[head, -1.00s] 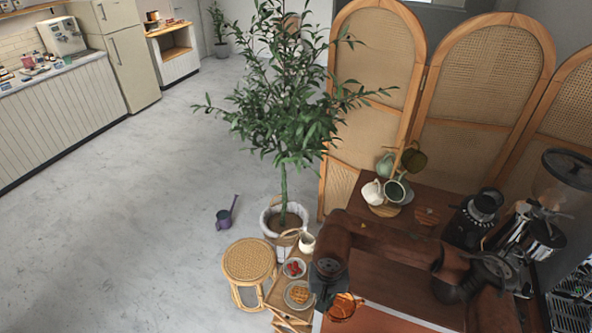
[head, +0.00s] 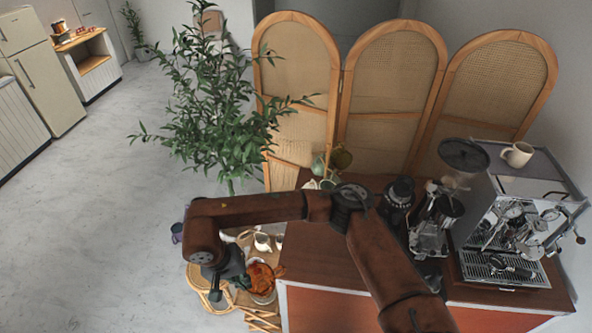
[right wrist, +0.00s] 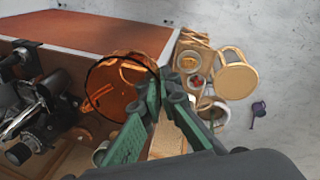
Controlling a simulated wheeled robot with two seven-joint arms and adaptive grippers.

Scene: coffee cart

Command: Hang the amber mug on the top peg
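The amber mug (head: 262,279) is glassy orange and shows just left of the counter's edge in the head view. My right gripper (head: 232,287) is beside it. In the right wrist view the mug (right wrist: 118,86) lies against the green fingertips (right wrist: 160,84), which close together at its side, apparently on its handle; the grip point is partly hidden. The mug tree stands at the back left of the counter, with a green mug (head: 318,165) and an olive mug (head: 341,156) on it. My arm hides its lower part, and I cannot make out the top peg clearly. My left gripper is not in view.
The brown counter (head: 320,255) holds a grinder (head: 465,160) and an espresso machine (head: 505,240) on the right. A rattan screen (head: 392,85) stands behind. A leafy plant (head: 215,100), a rattan stool (head: 200,285) and a small side stand with dishes are left of the counter.

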